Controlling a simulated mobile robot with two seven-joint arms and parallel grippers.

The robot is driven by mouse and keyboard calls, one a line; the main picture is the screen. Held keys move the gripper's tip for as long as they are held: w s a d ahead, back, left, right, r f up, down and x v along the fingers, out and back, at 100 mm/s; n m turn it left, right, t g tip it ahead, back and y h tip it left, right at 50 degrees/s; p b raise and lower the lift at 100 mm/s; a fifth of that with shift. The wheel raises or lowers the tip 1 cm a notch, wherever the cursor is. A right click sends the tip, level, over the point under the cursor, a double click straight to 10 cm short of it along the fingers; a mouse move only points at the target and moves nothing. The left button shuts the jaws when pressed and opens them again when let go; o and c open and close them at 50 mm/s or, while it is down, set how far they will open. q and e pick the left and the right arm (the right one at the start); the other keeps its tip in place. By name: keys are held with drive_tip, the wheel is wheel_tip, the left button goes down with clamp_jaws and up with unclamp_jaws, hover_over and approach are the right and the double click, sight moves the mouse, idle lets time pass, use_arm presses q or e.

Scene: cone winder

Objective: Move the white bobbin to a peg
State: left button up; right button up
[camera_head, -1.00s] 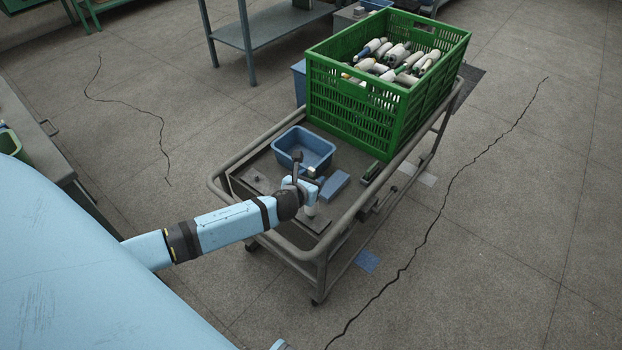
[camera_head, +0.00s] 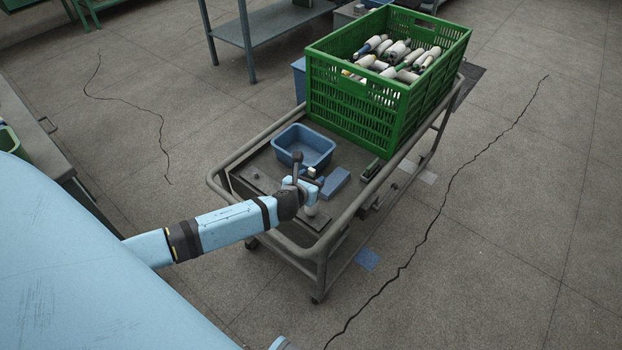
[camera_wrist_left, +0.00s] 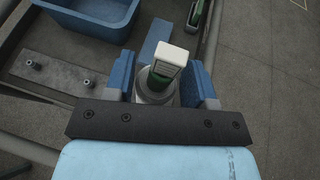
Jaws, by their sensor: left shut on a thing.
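The white bobbin (camera_head: 311,209) is held in my left gripper (camera_head: 313,191) over the near end of the cart. In the left wrist view the bobbin (camera_wrist_left: 154,94) shows between the two blue fingers of the gripper (camera_wrist_left: 162,85), with a green band and a white block-like top. The gripper is shut on it. I cannot tell whether the bobbin's lower end touches the plate below. A grey plate with two short pegs (camera_wrist_left: 87,84) lies to the left of the bobbin in the wrist view. My right gripper is not in view.
A blue bin (camera_head: 304,147) stands on the cart beyond the gripper, with a blue block (camera_head: 335,181) beside it. A green crate (camera_head: 345,103) full of bobbins fills the far end. The cart's grey rail (camera_head: 341,232) runs close along the right.

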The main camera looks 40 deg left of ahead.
use_arm(q)
drive_tip(key=shift+f, duration=0.2)
drive_tip(key=o, duration=0.9)
drive_tip(key=p+v, duration=0.1)
drive_tip(key=v, duration=1.3)
drive_tip(key=shift+f, duration=0.1)
